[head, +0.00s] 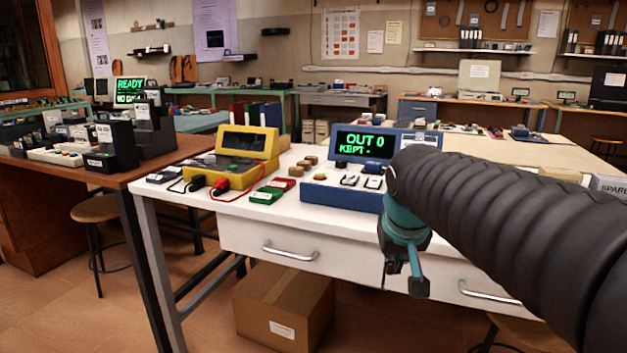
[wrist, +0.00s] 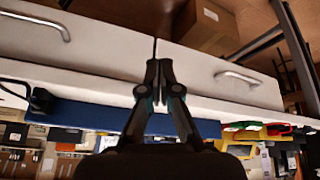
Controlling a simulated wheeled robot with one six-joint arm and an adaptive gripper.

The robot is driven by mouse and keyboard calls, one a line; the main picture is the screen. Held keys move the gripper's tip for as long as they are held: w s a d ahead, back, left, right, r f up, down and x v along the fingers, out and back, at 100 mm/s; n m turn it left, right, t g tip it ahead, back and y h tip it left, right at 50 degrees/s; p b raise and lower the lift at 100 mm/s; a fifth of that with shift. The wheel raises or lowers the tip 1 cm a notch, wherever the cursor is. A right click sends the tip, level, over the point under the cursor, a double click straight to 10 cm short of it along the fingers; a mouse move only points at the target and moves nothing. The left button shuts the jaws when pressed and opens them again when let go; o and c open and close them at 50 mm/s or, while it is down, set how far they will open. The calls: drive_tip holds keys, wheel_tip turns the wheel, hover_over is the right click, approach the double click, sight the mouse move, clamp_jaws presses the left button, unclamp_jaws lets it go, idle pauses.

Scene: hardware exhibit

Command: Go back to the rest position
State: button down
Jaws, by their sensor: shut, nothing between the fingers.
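My gripper (head: 404,277) hangs at the end of my dark ribbed arm, in front of the white table's front edge in the head view. It is teal and dark and points down. In the wrist view my gripper (wrist: 158,70) has its fingertips together with nothing between them, before the white drawer fronts. The blue device (head: 340,195) with a green "OUT 0 KEPT" display stands on the table behind it; my arm hides its right part.
The white table (head: 160,183) also bears a yellow case (head: 238,180) with leads, and small red and green blocks. Two drawer handles (head: 290,252) stick out in front. A cardboard box (head: 283,305) stands below. A brown table (head: 120,178) is at left. Floor at front left is clear.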

drive_tip(key=s+f, duration=0.5)
drive_tip(key=s, duration=0.4)
drive_tip(key=s+d+f, duration=0.1)
drive_tip(key=s+f, duration=0.3)
drive_tip(key=s, duration=0.5)
drive_tip(key=shift+s+d+f+m+y, duration=0.25)
drive_tip(key=shift+s+f+m+y, duration=0.05)
drive_tip(key=shift+f, duration=0.1)
